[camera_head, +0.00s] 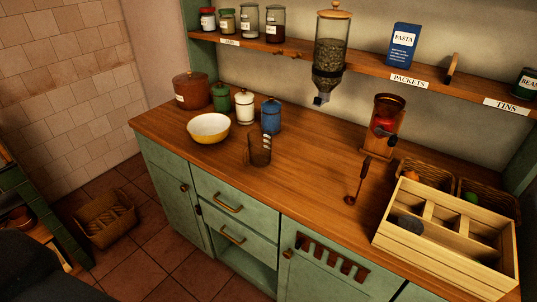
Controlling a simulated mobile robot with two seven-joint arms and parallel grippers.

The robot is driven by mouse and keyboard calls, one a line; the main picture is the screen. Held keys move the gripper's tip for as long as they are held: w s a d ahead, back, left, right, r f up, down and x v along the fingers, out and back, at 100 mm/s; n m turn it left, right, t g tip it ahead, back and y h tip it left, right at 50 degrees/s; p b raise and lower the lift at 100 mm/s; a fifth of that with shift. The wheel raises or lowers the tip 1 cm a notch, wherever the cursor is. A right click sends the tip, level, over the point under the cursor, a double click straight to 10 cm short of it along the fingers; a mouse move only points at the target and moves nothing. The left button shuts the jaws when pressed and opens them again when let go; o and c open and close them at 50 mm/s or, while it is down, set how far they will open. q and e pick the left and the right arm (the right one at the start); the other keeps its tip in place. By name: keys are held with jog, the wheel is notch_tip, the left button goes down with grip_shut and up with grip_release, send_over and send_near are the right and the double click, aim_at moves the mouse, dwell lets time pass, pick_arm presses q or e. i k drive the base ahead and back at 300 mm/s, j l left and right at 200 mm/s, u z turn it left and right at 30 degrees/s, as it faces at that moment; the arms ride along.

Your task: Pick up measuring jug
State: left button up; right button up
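Neither of my grippers shows in the head view.
Right are a ladle-like tool (358,180), a grinder (383,127) and a wooden crate (440,262). A dispenser (329,55) hangs behind.

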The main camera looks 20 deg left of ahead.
aim_at(260, 140)
jog(key=l+u, duration=0.25)
jog(key=l, duration=1.25)
